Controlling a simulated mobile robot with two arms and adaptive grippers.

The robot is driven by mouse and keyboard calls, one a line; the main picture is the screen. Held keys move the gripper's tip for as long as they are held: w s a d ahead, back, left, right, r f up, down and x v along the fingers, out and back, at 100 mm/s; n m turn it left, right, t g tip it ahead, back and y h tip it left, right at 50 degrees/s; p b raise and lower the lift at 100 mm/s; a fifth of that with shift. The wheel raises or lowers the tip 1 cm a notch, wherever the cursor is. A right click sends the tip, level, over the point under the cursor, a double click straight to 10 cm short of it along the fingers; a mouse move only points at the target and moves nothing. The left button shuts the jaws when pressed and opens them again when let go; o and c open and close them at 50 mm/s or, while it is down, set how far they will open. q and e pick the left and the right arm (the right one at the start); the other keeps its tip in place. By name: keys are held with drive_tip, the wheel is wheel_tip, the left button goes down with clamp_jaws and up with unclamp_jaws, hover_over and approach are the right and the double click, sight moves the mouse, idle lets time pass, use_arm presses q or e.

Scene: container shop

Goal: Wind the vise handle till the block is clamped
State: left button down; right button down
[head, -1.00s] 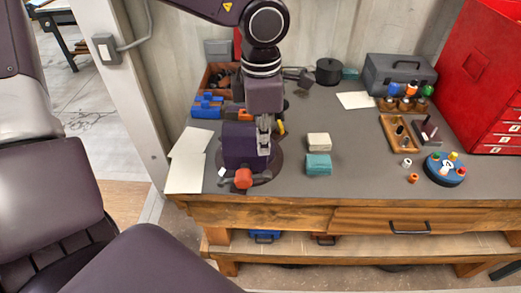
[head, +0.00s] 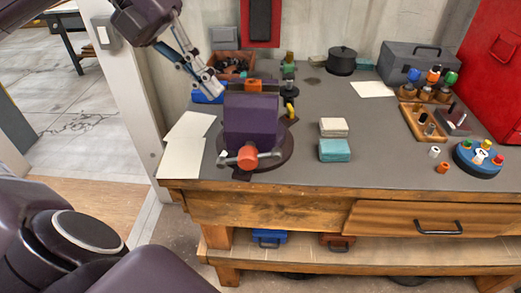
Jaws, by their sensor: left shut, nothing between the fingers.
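The purple vise (head: 250,118) stands on a dark round base at the bench's left front. Its red-orange screw hub (head: 247,157) faces me. The grey handle bar (head: 268,155) crosses the hub, nearly level. My left gripper (head: 216,93) is behind and left of the vise, in the air, shut and empty, apart from the handle. An orange block (head: 253,86) shows just behind the vise's top; I cannot tell whether it is between the jaws, which the purple body mostly hides. My right gripper is out of view.
A cream block (head: 333,127) and a teal block (head: 335,150) lie right of the vise. White sheets (head: 185,145) lie left. A wooden tray (head: 424,124) and a blue round holder (head: 479,159) are farther right. The bench's front middle is clear.

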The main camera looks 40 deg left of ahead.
use_arm(q)
drive_tip(key=p, duration=0.2)
hover_over(258, 153)
drive_tip(key=a, duration=0.1)
drive_tip(key=f, duration=0.8)
drive_tip(key=shift+s+f, duration=0.2)
drive_tip(key=shift+w+d+f+p, duration=0.2)
drive_tip(key=shift+d+f+p, duration=0.25)
drive_tip(key=shift+p, duration=0.35)
drive_tip(key=shift+w+d+f+p, duration=0.15)
drive_tip(key=shift+d+f+p, duration=0.15)
drive_tip(key=shift+f, duration=0.1)
